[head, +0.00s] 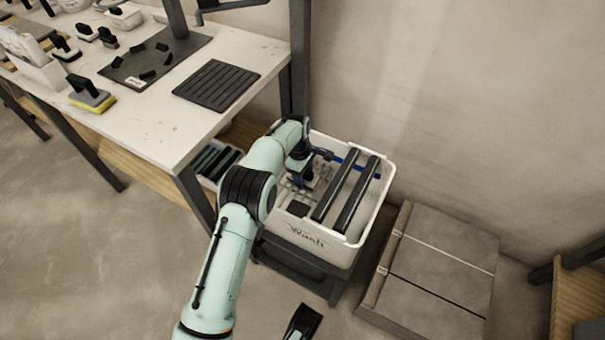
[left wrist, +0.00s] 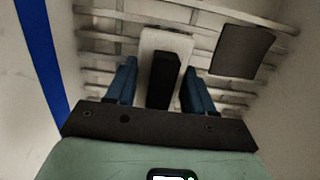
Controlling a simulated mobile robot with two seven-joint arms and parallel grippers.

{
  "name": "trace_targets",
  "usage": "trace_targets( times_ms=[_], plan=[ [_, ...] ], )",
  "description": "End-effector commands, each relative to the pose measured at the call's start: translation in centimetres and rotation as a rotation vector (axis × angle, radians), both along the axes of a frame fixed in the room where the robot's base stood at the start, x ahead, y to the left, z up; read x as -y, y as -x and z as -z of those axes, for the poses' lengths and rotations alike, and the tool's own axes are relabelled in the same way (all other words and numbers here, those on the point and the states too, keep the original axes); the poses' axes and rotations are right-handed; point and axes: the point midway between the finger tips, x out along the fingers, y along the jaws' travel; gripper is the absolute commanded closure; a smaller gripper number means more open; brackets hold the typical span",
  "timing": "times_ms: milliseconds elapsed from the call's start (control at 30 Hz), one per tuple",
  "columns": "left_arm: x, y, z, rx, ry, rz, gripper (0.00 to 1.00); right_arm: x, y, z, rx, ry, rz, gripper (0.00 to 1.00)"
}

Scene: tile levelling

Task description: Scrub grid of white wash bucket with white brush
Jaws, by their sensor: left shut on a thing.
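The white wash bucket (head: 310,236), marked "Wash", stands on a dark stand beside the workbench. Its pale grid (left wrist: 105,48) lies inside, seen close up in the left wrist view. My left gripper (head: 304,182) reaches down into the bucket over the grid. In the left wrist view its blue fingers (left wrist: 160,88) are on both sides of the black handle of the white brush (left wrist: 178,42), shut on it. The brush's white block is over the grid; whether its bristles touch is hidden.
Two dark rollers (head: 357,195) span the bucket's right part. A dark rectangular piece (left wrist: 243,51) lies on the grid, and a blue strip (left wrist: 40,55) runs at the left. The workbench (head: 150,128) holds several brushes. Grey slabs (head: 440,262) lie on the right floor.

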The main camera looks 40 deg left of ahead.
Motion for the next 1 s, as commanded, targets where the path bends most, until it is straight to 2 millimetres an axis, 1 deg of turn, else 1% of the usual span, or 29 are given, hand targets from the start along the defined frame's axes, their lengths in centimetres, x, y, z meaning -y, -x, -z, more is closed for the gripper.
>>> trace_targets(
  times_ms=[400, 667, 1000],
  plan=[
    [-3.0, 0.2, 0.2, 0.002, -0.002, -0.002, 0.86, 0.0, -0.2, 1.6, -0.003, -0.001, 0.0, 0.55],
    [-4.1, 0.4, 0.2, 0.002, -0.002, -0.001, 0.86, 0.0, -0.2, 2.1, -0.004, 0.0, 0.0, 0.55],
    [-6.3, 0.7, 0.1, 0.002, -0.001, -0.002, 0.86, 0.0, -0.4, 2.9, -0.002, 0.0, 0.001, 0.55]
  ],
)
